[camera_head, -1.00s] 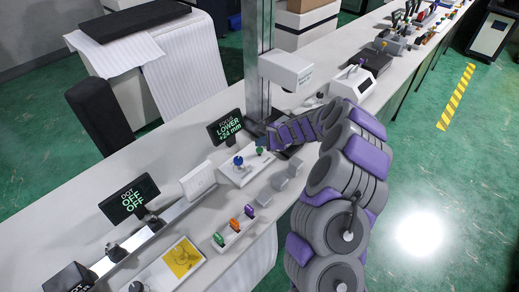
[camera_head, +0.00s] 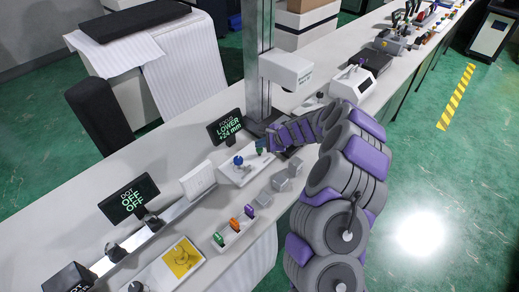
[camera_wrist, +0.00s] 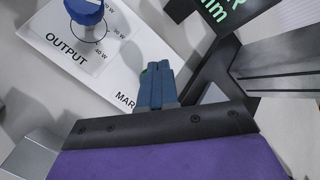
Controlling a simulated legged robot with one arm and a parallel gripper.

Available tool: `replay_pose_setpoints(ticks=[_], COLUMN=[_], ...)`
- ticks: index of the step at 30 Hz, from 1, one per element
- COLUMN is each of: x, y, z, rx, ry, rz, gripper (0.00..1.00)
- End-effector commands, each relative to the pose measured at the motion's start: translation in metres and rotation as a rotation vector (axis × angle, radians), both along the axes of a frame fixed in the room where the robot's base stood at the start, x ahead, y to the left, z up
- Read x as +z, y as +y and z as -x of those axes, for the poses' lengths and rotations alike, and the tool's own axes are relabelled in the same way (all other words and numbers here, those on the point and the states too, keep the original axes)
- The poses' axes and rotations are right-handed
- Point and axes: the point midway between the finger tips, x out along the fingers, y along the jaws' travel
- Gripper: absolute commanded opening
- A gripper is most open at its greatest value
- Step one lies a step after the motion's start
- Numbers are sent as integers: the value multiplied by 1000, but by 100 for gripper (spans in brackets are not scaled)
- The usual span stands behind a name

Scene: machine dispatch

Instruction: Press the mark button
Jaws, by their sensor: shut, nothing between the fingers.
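The white control panel (camera_head: 233,177) lies on the bench and carries a blue knob (camera_head: 238,160) on its left. The wrist view shows the knob (camera_wrist: 85,10) beside the word OUTPUT and wattage marks. A label beginning "MAR" is partly covered there by my gripper. The green mark button (camera_head: 262,151) is at the panel's far right end. Only a sliver of the green button (camera_wrist: 143,72) shows beside my fingertips. My gripper (camera_wrist: 158,66) is shut and empty, its tips over the button; I cannot tell whether they touch it.
A black screen (camera_head: 226,127) reading "FOCUS LOWER +24 mm" stands behind the panel, near a grey column (camera_head: 258,60). Grey blocks (camera_head: 280,181) lie in front. A tray with green, orange and purple pieces (camera_head: 234,224) and a "DOT OFF" screen (camera_head: 130,198) are left.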

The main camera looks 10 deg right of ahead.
Motion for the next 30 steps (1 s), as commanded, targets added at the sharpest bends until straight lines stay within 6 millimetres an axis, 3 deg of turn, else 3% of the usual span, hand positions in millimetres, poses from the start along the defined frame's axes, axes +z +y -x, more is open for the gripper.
replay_pose_setpoints(ticks=[30], x=[-9], y=[0], z=[0], rx=[-1], ry=[1], rz=[0], gripper=[0])
